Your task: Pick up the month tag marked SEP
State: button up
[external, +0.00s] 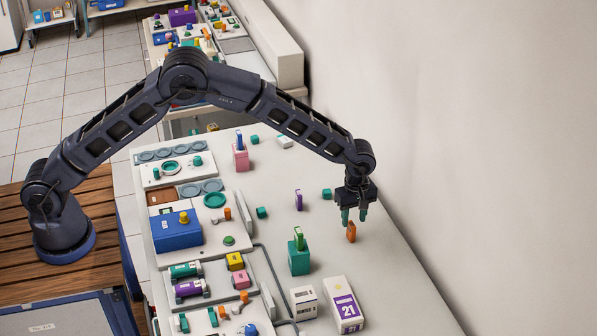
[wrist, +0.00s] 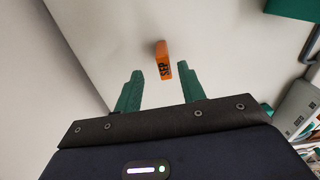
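The orange month tag (wrist: 163,60) reads SEP in dark letters in the wrist view. In the external view the orange tag (external: 351,232) stands upright on the light table near the wall side. My gripper (external: 354,216) is just above the tag in the external view, pointing down. The tag appears beyond the fingertips, nearer the right finger. The gripper and tag look apart.
A green block holder (external: 299,262) with a green tag stands to the left and nearer the camera. A purple tag (external: 298,200) and a teal cube (external: 327,194) stand behind. A white box marked 21 (external: 343,305) is at the front. The wall runs along the right.

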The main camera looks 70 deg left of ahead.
aim_at(352, 224)
jog(key=shift+s+f, duration=0.15)
jog(key=shift+f, duration=1.2)
jog(key=shift+s+f, duration=0.1)
jog(key=shift+f, duration=1.25)
jog(key=shift+d, duration=0.1)
grip_shut()
